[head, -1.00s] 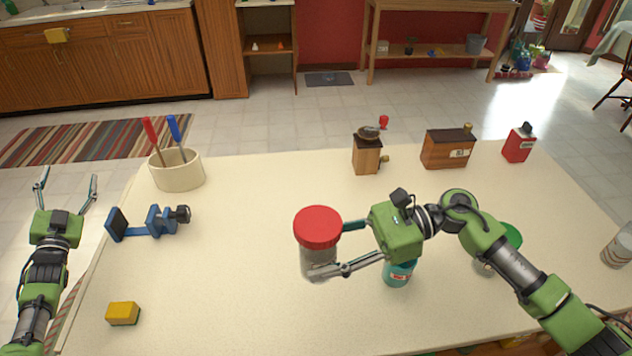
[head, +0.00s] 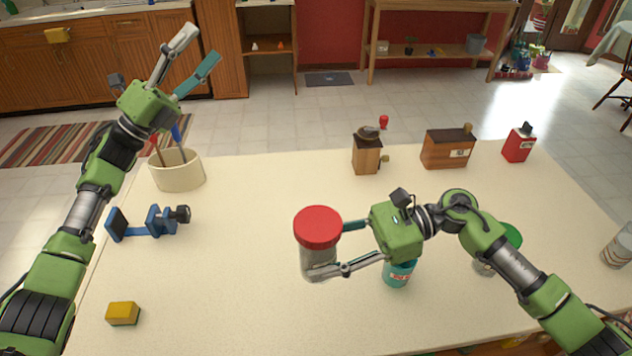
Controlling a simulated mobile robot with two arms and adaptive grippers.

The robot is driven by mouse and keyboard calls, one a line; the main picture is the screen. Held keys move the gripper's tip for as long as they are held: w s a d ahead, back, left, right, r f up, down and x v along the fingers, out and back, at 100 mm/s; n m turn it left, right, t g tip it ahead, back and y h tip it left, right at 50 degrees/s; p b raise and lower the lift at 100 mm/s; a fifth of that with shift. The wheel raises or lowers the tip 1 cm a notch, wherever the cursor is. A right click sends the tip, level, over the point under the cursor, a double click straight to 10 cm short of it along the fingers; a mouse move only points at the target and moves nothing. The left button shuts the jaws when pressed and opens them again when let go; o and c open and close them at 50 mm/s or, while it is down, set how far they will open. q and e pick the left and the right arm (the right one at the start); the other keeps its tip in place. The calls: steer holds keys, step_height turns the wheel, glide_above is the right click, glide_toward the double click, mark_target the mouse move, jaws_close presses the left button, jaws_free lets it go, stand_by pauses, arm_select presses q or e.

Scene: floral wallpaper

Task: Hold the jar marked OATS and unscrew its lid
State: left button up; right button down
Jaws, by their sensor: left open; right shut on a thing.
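A clear jar (head: 316,262) with a red lid (head: 318,227) stands upright near the middle of the table. No label shows on its visible side, so I cannot tell if it is marked OATS. My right gripper (head: 341,248) comes from the right and is shut on this jar below the lid. The lid sits on the jar. My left gripper (head: 199,58) is open and empty, raised at the upper left above the crock, well away from the jar. A teal jar (head: 397,273) with a small label is partly hidden behind my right gripper.
A cream crock (head: 177,172) with tools, a blue clamp (head: 150,222) and a yellow sponge (head: 123,313) are on the left. A grinder (head: 367,152), wooden box (head: 447,149) and red tin (head: 518,145) line the back. A green-lidded jar (head: 484,266) is partly hidden at right.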

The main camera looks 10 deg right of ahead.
arm_select(q)
steer(key=s+d+r+m+g+y, duration=0.1)
steer(key=s+d+r+m+g, duration=0.2)
steer(key=s+d+m+g, duration=0.6)
steer(key=s+d+r+m+g, duration=0.3)
steer(key=s+d+m+g, duration=0.4)
steer(key=d+m, duration=0.4)
steer(key=s+d+f+m+g+y, duration=0.35)
steer(key=s+d+m+y, duration=0.3)
steer(key=s+m, duration=0.25)
steer(key=m+t+y, duration=0.6)
steer(key=m+y, duration=0.6)
steer(key=y, duration=0.1)
glide_above(316, 221)
steer(key=f, duration=1.2)
steer(key=shift+s+d, duration=0.1)
steer(key=shift+d, duration=0.2)
steer(key=shift+a+f+y, duration=0.15)
steer(key=shift+a+y, duration=0.1)
steer(key=shift+a, duration=0.05)
steer(key=shift+f, duration=3.9)
